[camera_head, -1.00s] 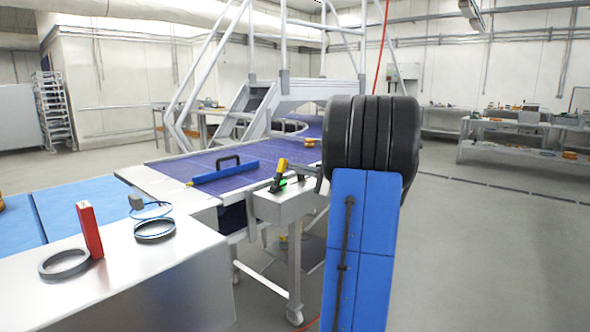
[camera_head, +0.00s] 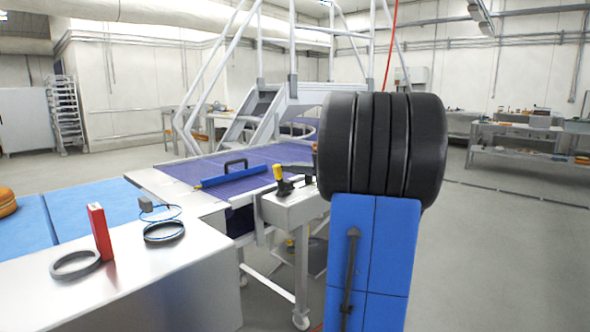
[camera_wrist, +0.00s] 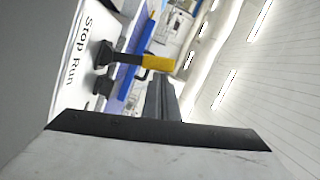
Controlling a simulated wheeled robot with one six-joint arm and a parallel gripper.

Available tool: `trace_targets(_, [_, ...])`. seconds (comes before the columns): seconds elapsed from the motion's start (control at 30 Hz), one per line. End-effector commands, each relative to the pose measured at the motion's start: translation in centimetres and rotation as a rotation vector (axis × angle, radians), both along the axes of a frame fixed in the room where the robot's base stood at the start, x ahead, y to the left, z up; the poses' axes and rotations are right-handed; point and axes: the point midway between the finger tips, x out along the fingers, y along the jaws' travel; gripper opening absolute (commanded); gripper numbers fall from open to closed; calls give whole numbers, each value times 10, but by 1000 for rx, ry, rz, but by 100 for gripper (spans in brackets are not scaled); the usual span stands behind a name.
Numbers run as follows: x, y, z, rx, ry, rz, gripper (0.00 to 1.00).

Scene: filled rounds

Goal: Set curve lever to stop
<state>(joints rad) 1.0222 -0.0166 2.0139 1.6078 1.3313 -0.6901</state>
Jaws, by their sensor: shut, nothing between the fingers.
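The lever (camera_head: 280,180), with a yellow grip and black base, stands on a metal box beside the purple curved conveyor. In the head view its yellow end leans up and left. In the wrist view the lever (camera_wrist: 159,63) shows side-on, its black base nearer the word Stop than the word Run on the white label panel (camera_wrist: 75,60). My gripper (camera_wrist: 161,86) is shut and empty, with the lever beyond its fingertips in the wrist view. I cannot tell whether they touch. In the head view my arm largely hides the gripper.
The metal box (camera_head: 300,208) bears the lever. A blue bar with a black handle (camera_head: 236,172) lies across the purple belt (camera_head: 262,155). A metal table (camera_head: 140,275) at left carries a red block (camera_head: 100,231) and dark rings. Floor at right is open.

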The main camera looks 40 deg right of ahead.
Motion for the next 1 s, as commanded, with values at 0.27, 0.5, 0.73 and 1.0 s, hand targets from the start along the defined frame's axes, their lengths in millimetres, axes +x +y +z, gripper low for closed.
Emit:
trace_targets(0.27, [-1,14,-1,-70,-5,0,0])
trace_targets(0.5, [-2,19,-1,-69,-5,1,0])
trace_targets(0.73, [-2,21,-2,-68,-4,3,0])
trace_targets(1.0, [-2,22,-2,-67,-4,5,0])
